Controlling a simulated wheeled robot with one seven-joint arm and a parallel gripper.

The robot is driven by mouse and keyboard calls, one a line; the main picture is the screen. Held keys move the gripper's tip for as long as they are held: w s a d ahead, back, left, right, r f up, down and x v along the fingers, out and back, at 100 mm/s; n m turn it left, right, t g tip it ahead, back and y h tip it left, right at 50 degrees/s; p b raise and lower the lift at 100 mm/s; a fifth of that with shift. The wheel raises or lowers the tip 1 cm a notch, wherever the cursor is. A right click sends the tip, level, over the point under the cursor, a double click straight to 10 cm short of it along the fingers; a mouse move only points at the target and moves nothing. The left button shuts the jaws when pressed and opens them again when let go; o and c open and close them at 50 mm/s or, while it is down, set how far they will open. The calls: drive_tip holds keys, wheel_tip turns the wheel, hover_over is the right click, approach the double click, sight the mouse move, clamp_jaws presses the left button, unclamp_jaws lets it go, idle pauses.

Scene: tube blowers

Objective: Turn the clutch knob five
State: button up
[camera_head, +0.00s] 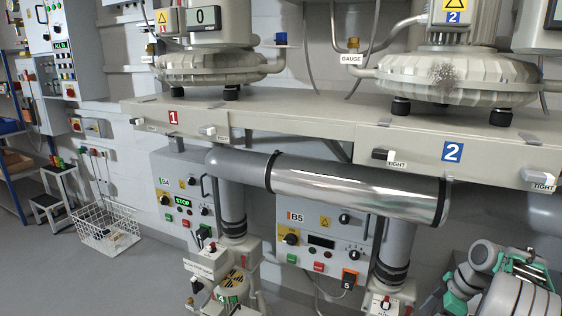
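No knob with a readable clutch label shows. The grey panel B5 (325,240) stands below the long shelf, with a black knob (345,218) at its upper right, a dark knob (291,239) at its left and a small dial at its right. My grey and green arm is at the lower right, apart from the panel. Its gripper fingers do not show.
A shiny horizontal pipe (350,190) crosses in front of the panel's top. Two blowers stand on the beige shelf (300,118). Panel B4 (183,195) is left, with a machine marked 4 (228,285) below. A wire basket (105,228) stands on the grey floor, which is open at lower left.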

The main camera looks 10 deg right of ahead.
drive_tip(key=w+a+r+m+h+p, duration=0.2)
drive_tip(key=a+r+m+p, duration=0.3)
drive_tip(key=a+r+p, duration=1.1)
drive_tip(key=s+a+r+m+p, duration=0.2)
drive_tip(key=s+a+r, duration=0.3)
drive_tip(key=a, duration=0.3)
drive_tip(key=s+a+r+m+h+p, duration=0.1)
drive_tip(key=s+a+r+m, duration=0.2)
drive_tip(key=s+a+r, duration=0.3)
drive_tip(key=s+a, duration=0.1)
drive_tip(key=a, duration=0.1)
drive_tip(key=shift+a+r+t+p, duration=0.25)
drive_tip(key=shift+a+t+p, duration=0.1)
drive_tip(key=shift+t+p, duration=0.05)
